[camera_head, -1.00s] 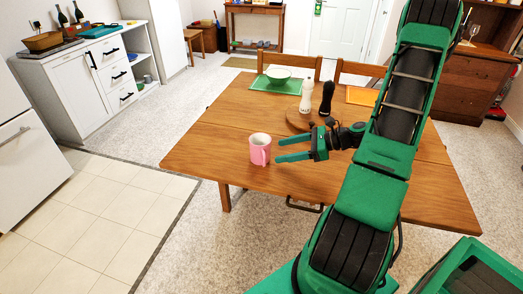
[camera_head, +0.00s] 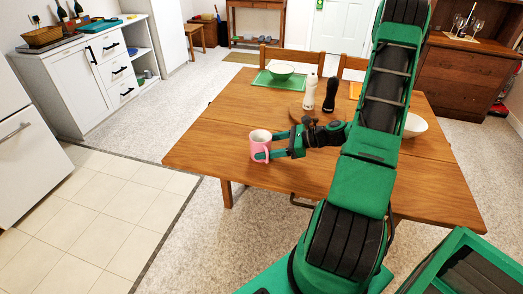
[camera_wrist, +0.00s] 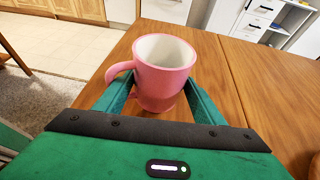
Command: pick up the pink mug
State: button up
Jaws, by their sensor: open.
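The pink mug (camera_head: 260,146) stands upright on the wooden table (camera_head: 215,150), near its left edge. My gripper (camera_head: 268,146) is open and has come in from the right at mug height. In the wrist view the mug (camera_wrist: 164,72) sits between the two green fingers of my gripper (camera_wrist: 158,95), with its handle at the picture's left, by the left finger. I cannot tell whether either finger touches the mug. The mug looks empty inside.
A white shaker (camera_head: 311,92) and a black shaker (camera_head: 329,95) stand on a round wooden board behind my gripper. A bowl (camera_head: 280,72) sits on a green mat at the back. A white bowl (camera_head: 414,125) stands right of my arm.

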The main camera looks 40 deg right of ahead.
aim_at(255, 149)
jog(key=shift+x, duration=2.3)
jog(key=shift+d, duration=0.1)
jog(key=c, duration=0.9)
